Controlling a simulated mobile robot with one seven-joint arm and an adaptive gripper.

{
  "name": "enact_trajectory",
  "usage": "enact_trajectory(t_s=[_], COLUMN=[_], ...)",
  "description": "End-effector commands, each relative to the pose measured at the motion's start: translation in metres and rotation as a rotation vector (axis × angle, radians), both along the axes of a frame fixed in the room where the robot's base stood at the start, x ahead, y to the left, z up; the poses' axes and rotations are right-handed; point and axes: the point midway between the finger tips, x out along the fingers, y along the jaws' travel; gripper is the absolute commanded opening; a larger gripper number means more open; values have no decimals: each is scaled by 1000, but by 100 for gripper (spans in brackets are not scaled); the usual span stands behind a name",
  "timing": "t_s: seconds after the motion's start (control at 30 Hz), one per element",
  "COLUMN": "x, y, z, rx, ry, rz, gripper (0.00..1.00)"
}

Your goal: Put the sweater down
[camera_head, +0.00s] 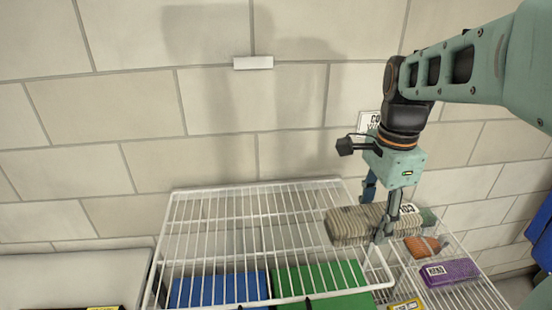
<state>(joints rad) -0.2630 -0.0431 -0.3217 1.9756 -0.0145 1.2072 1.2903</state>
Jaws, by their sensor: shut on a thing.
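My gripper (381,212) is on the right side of the head view, at the end of my green arm. It is shut on a beige, striped folded bundle, which looks like the sweater (350,225). The bundle lies level, with a white label with dark letters on its right part. It is over the right end of the white wire shelf (240,222). I cannot tell whether its underside touches the wires. One finger is in front of the bundle and the other is partly hidden behind it.
Blue (215,289) and green (318,277) boxes show below the wires. To the right, a lower rack holds a purple labelled item (449,272), an orange item (424,247) and a yellow item (406,305). The left and middle of the upper shelf are bare. A block wall (130,110) stands behind.

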Motion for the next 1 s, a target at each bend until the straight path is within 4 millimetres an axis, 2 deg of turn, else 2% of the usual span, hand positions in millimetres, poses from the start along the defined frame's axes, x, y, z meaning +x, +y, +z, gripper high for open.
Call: enact_trajectory(t_s=[0.13, 0.23, 0.57, 0.6, 0.7, 0.8, 1.0], x=[2, 10, 58, 61, 70, 76, 82], y=[1, 11, 75, 80, 91, 99, 105], z=[1, -7, -44, -58, -74, -84, -91], rx=[-1, -1, -1, -1, -1, -1, 0], ry=[-1, 1, 2, 2, 1, -1, -2], rz=[-24, -26, -23, -25, -25, -26, -27], gripper=[10, 10, 10, 10, 10, 10, 10])
